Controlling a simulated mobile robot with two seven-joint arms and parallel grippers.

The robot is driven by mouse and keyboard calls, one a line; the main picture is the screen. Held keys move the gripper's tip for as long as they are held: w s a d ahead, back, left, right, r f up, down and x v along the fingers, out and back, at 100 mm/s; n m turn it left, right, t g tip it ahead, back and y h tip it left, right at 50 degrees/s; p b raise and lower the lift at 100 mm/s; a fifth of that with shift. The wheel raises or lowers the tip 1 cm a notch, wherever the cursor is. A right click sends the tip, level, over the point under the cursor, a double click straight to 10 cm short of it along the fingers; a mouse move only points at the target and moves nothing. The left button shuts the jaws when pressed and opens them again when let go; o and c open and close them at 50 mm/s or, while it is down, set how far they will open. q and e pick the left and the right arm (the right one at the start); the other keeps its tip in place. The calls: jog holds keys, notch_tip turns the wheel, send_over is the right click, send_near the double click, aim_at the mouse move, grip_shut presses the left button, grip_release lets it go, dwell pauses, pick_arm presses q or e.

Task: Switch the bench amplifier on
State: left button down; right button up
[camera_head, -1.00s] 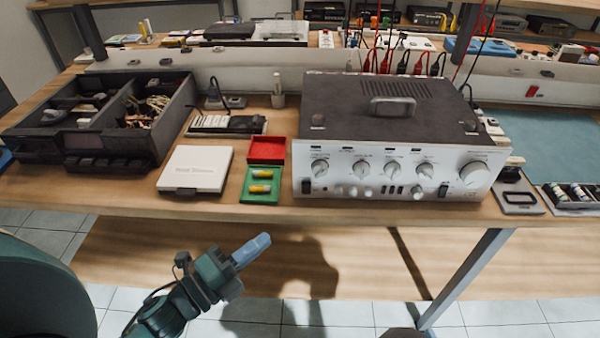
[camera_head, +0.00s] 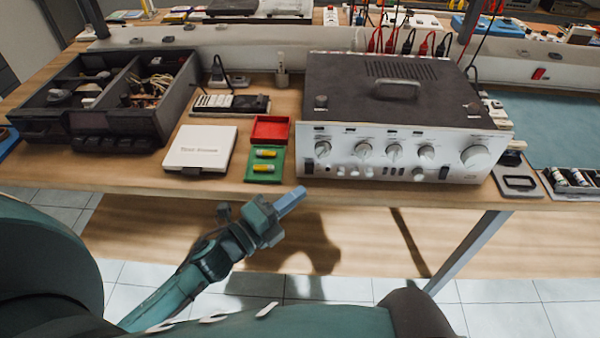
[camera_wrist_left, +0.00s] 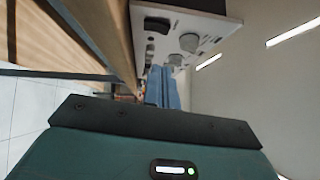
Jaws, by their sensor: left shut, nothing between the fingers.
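The bench amplifier (camera_head: 392,105) stands on the wooden bench, with a dark top and a silver front panel of knobs, small buttons and dark switches. A dark switch sits at the panel's lower left (camera_head: 308,167) and another at its right (camera_head: 444,172). My left gripper (camera_head: 291,201) is shut and empty, just off the bench's front edge, below and left of the panel and apart from it. In the left wrist view, the shut blue fingers (camera_wrist_left: 162,88) point toward the panel (camera_wrist_left: 187,38), which shows sideways. My right gripper is not in view.
Left of the amplifier lie a red tray (camera_head: 271,128), a green tray (camera_head: 251,175) with yellow cylinders, a white box (camera_head: 200,148) and an open dark case (camera_head: 100,105). A black-framed item (camera_head: 517,181) lies right. Red and black leads rise behind. The bench's front strip is clear.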

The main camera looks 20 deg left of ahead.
aim_at(309, 169)
pick_arm(q)
jog(key=shift+w+a+r+p, duration=0.1)
jog(key=shift+w+r+p, duration=0.1)
jog(key=shift+w, duration=1.1)
jog(key=shift+w+a+r+p, duration=0.1)
jog(key=shift+w+p, duration=0.05)
jog(key=shift+w, duration=1.15)
